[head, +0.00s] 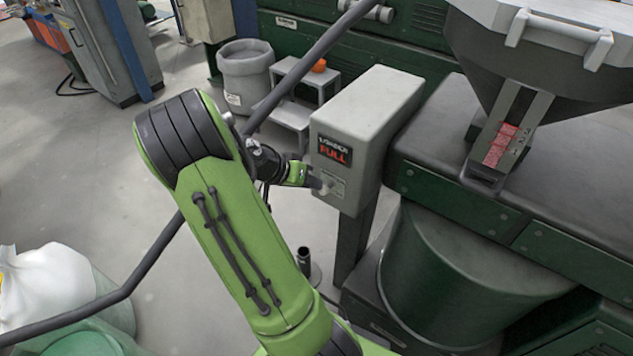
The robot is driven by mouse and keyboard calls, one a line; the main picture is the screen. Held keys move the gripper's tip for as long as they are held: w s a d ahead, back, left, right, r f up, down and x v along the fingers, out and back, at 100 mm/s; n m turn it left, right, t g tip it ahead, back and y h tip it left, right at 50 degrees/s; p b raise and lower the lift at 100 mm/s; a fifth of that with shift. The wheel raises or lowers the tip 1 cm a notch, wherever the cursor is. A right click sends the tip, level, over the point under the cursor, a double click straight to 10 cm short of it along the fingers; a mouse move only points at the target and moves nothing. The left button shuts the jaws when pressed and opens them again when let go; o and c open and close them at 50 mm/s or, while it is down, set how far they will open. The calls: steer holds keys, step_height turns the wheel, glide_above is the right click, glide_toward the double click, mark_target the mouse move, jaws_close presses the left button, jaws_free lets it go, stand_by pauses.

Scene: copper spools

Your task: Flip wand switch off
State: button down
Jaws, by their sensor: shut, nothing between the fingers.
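A grey control box (352,165) stands on a post at the centre, with a dark sign lit in red reading "FULL" on its front. Below the sign is a small pale switch plate (336,180), partly covered by my gripper. My gripper (322,186) is shut and empty, its tips right at the plate. I cannot tell whether they touch it. The switch lever and its position cannot be made out. No wand is clearly identifiable; a dark hose (150,262) runs behind my arm.
A green machine with a grey hopper (560,60) stands at the right, above a round green bin (450,275). A grey bucket (245,78) and a step stool (302,95) are behind. A white sack (45,290) lies lower left.

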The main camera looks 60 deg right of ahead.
steer(key=f+h+b, duration=0.1)
steer(key=b, duration=0.1)
steer(key=a+f+h+b, duration=0.1)
steer(key=f+b, duration=0.1)
steer(key=b, duration=0.1)
steer(key=shift+w+a+f+m+g+b, duration=0.1)
steer(key=shift+a+f+m+g+b, duration=0.05)
steer(key=shift+m+g+b, duration=0.2)
steer(key=shift+r+p, duration=0.6)
steer(key=shift+r, duration=0.2)
